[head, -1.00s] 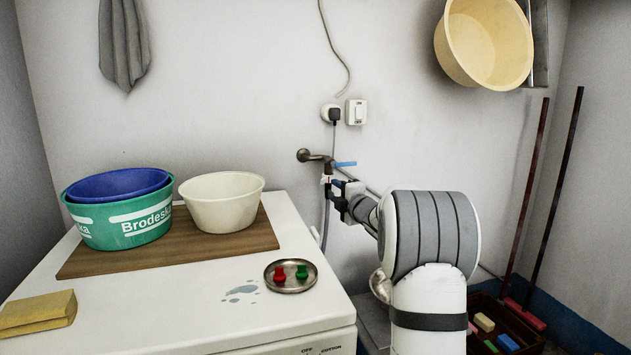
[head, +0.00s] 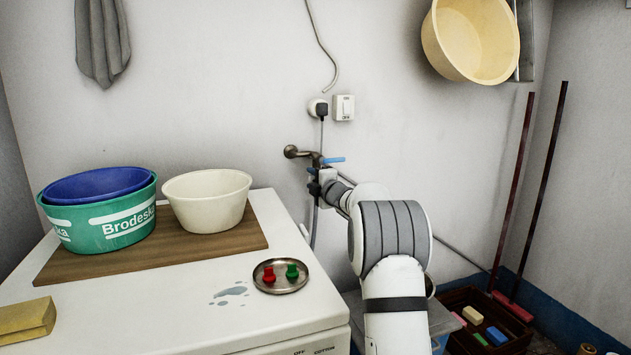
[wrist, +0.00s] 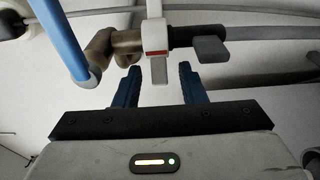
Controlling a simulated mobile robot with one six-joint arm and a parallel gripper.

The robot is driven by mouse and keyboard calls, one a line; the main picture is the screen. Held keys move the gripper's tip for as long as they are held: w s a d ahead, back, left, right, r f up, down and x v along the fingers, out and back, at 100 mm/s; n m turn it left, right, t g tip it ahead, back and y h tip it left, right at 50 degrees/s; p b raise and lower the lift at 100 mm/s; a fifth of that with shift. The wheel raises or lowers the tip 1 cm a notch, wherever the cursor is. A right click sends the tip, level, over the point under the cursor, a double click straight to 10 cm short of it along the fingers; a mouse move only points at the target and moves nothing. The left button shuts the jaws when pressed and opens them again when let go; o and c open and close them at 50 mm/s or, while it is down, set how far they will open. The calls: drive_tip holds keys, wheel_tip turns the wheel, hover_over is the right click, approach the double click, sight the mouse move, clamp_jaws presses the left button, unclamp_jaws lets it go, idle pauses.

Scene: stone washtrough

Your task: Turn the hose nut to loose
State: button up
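The brown metal tap (head: 300,152) sticks out of the wall, with a blue lever (head: 334,160) on it. The wrist view shows the tap body (wrist: 122,42) and the blue lever (wrist: 62,42). A pale tab with a red mark (wrist: 158,70), apparently part of the hose nut, hangs at the tap outlet. A grey wing (wrist: 211,50) sticks out to its right. My gripper (wrist: 157,74) is open, its two blue fingers on either side of the tab with gaps showing. In the head view my gripper (head: 317,181) is just below the tap and largely hides the nut.
A white machine (head: 110,310) stands at the left with a green basin (head: 110,225), a cream basin (head: 205,205) and a metal dish (head: 280,283). A grey hose (head: 313,235) hangs below the tap. A crate (head: 463,300) and two poles stand at the right.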

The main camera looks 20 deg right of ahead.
drive_tip(key=shift+c, duration=0.6)
clamp_jaws()
drive_tip(key=shift+f+b, duration=0.15)
drive_tip(key=shift+b, duration=0.35)
drive_tip(key=m+h+b, duration=0.1)
drive_tip(key=b, duration=0.2)
drive_tip(key=h+b, duration=0.1)
drive_tip(key=b, duration=0.2)
drive_tip(key=a+m+h+b, duration=0.1)
drive_tip(key=h+b, duration=0.1)
drive_tip(key=shift+w+m+b, duration=0.3)
drive_tip(key=shift+b, duration=0.1)
drive_tip(key=shift+w+m+h+b, duration=0.1)
drive_tip(key=shift+m+h+b, duration=0.3)
drive_tip(key=shift+h+b, duration=0.5)
drive_tip(key=shift+r, duration=0.2)
drive_tip(key=shift+o, duration=0.6)
unclamp_jaws()
